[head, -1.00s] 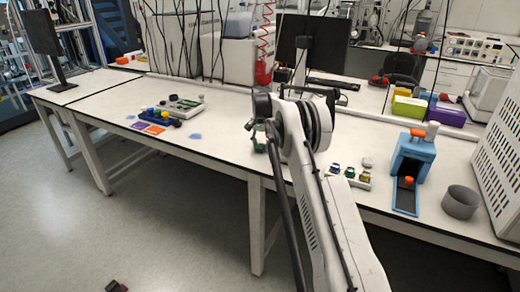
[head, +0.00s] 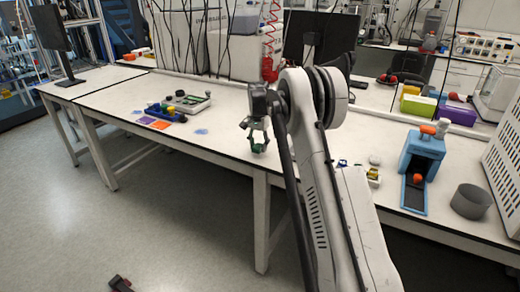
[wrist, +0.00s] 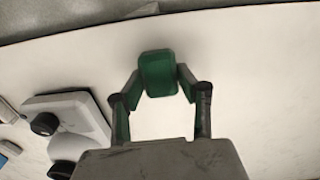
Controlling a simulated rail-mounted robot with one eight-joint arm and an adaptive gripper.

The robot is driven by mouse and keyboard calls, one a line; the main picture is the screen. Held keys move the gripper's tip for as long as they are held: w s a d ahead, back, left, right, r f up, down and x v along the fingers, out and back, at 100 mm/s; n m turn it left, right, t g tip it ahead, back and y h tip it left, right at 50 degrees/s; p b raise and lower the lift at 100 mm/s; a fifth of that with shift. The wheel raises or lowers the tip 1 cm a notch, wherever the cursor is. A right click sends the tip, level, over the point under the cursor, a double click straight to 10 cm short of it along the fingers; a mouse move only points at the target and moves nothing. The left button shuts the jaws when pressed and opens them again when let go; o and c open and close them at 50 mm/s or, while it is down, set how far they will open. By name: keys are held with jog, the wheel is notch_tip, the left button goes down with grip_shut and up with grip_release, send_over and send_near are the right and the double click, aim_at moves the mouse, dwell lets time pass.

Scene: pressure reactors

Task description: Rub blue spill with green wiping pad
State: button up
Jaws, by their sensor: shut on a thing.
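My gripper (head: 257,142) is shut on the green wiping pad (head: 259,148), over the front part of the long white table. In the wrist view the pad (wrist: 158,74) sits between the two fingertips, with bare white tabletop around it. I cannot tell the exact gap between pad and table. A light blue spill patch (head: 201,131) lies flat on the table to the left of my gripper, apart from it. A second, fainter bluish patch (head: 137,112) lies farther left. Neither patch shows clearly in the wrist view.
Right of my arm stand a blue device (head: 420,158) and a grey cup (head: 471,201). The tabletop between spill and gripper is clear.

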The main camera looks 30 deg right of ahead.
jog(key=shift+r+p, duration=1.05)
jog(key=shift+r, duration=1.95)
